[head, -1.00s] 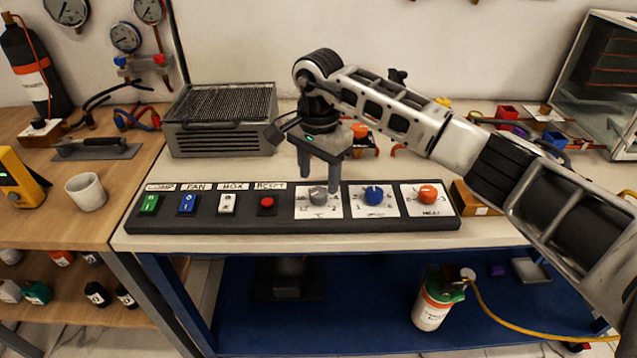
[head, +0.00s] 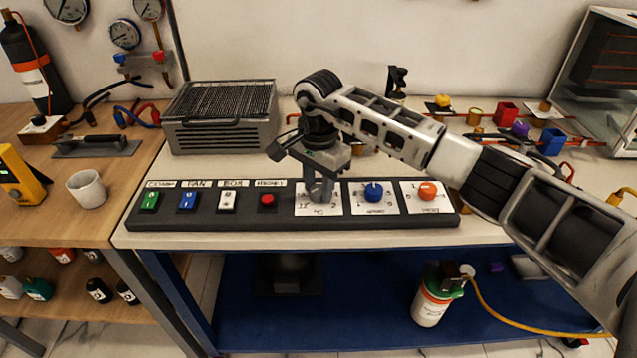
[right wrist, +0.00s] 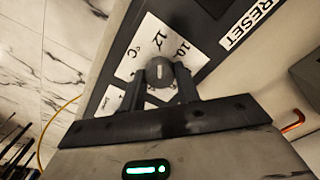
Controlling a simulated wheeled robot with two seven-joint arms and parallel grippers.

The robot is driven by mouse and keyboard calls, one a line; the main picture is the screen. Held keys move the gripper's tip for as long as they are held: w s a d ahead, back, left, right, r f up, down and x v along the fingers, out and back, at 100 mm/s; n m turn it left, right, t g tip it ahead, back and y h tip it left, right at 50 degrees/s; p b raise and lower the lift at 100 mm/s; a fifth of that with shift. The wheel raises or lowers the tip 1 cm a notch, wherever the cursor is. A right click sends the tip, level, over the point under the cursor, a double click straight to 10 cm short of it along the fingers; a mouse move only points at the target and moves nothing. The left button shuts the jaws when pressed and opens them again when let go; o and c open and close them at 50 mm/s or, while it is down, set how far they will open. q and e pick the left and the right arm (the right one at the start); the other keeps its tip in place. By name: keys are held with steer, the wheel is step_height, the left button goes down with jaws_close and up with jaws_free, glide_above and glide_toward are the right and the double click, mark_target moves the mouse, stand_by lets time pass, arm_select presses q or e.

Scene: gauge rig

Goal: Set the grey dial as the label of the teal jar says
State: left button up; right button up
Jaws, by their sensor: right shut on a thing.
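The grey dial (right wrist: 160,72) sits on a white scale plate (head: 334,207) on the dark control panel. My right gripper (head: 319,190) points down at the panel, and its fingers are shut on the dial, one on each side. In the right wrist view the plate shows °C and figures that look like 10 and 12; the dial's exact setting is hard to tell. The teal jar (head: 38,290) stands on the lower shelf at the left; its label is too small to read. My left gripper is out of view.
A blue dial (head: 373,192) and an orange dial (head: 427,191) sit right of the grey one. A red button (head: 267,200) and several rocker switches lie to its left. A grey ribbed heater (head: 221,135) stands behind the panel. A white cup (head: 87,190) stands on the wooden bench.

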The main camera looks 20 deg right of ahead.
steer(key=m+b, duration=0.1)
steer(key=m, duration=0.3)
steer(key=m+b, duration=0.1)
steer(key=m, duration=0.6)
steer(key=shift+b, duration=0.35)
steer(key=m, duration=0.4)
steer(key=shift+m, duration=0.3)
steer(key=m, duration=0.3)
steer(key=shift+m, duration=0.4)
steer(key=m, duration=0.3)
steer(key=shift+r+m, duration=0.1)
steer(key=shift+m, duration=0.2)
steer(key=m, duration=0.6)
steer(key=shift+p, duration=0.3)
steer(key=shift+m, duration=0.4)
